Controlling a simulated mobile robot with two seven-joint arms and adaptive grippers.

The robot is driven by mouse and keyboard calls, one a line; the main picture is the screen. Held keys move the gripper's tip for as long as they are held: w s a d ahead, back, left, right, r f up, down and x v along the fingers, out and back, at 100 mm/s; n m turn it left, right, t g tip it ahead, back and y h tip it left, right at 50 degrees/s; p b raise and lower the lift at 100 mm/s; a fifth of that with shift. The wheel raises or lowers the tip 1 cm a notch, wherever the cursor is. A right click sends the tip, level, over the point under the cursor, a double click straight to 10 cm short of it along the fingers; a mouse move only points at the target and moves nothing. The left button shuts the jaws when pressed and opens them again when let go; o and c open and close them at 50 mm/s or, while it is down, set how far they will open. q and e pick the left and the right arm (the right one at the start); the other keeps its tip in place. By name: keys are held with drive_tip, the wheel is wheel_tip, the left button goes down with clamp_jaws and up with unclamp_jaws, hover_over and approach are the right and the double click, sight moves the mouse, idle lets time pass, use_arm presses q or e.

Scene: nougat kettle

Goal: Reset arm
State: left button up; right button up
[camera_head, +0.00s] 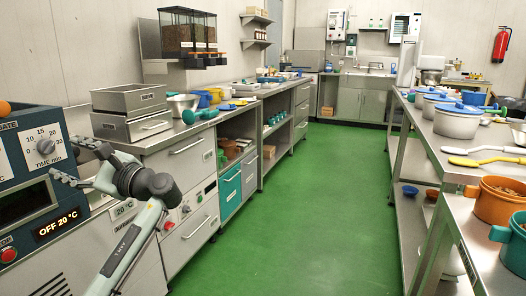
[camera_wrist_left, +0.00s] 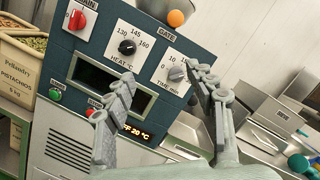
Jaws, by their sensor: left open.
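My left gripper (camera_head: 72,162) is open and empty in front of the control panel at the left of the head view. In the left wrist view its two grey fingers (camera_wrist_left: 158,88) stand wide apart with nothing between them. Behind them is the dark blue control panel (camera_wrist_left: 140,50) with heat and time dials, red and green buttons and a display reading OFF 20 °C. The panel also shows in the head view (camera_head: 40,128). My left arm rises from the bottom of the head view. My right gripper is not in view.
Steel containers (camera_head: 128,101) stand on the left counter, with a teal tool (camera_head: 199,115) beside them. The right counter holds a lidded pot (camera_head: 457,122), spoons and an orange pot (camera_head: 496,203). The green floor (camera_head: 310,190) between the counters is clear. A pistachio crate (camera_wrist_left: 22,66) shows in the wrist view.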

use_arm(q)
drive_tip(key=s+a+r+n+g+y, duration=0.1)
drive_tip(key=s+a+r+g+y, duration=0.15)
drive_tip(key=a, duration=0.35)
drive_tip(key=s+a+r+n+g+y, duration=0.1)
drive_tip(key=s+a+r+g, duration=0.1)
drive_tip(key=s+a+r, duration=0.3)
drive_tip(key=a+f+m+t+h, duration=0.25)
drive_tip(key=f+t+h, duration=0.55)
drive_tip(key=f, duration=3.4)
drive_tip(key=s+d+f+n+g+h, duration=0.25)
drive_tip(key=s+f+n+h, duration=0.2)
drive_tip(key=s+f, duration=0.8)
drive_tip(key=s+d+f+n+g+h, duration=0.1)
drive_tip(key=s+f+n+g+h, duration=0.3)
drive_tip(key=s+f, duration=0.85)
drive_tip(key=s+d+f+n+h, duration=0.1)
drive_tip(key=d+f, duration=0.3)
drive_tip(key=d, duration=0.7)
drive_tip(key=shift+f+h, duration=0.4)
drive_tip(key=shift+h, duration=0.5)
drive_tip(key=d, duration=0.4)
drive_tip(key=s+d+f+n+h, duration=0.1)
drive_tip(key=d, duration=0.3)
drive_tip(key=d+f+h, duration=0.1)
drive_tip(key=d, duration=0.3)
drive_tip(key=shift+s+f+n, duration=0.15)
drive_tip(key=shift+f+n, duration=0.05)
drive_tip(key=shift+n, duration=0.1)
drive_tip(key=shift+c, duration=0.2)
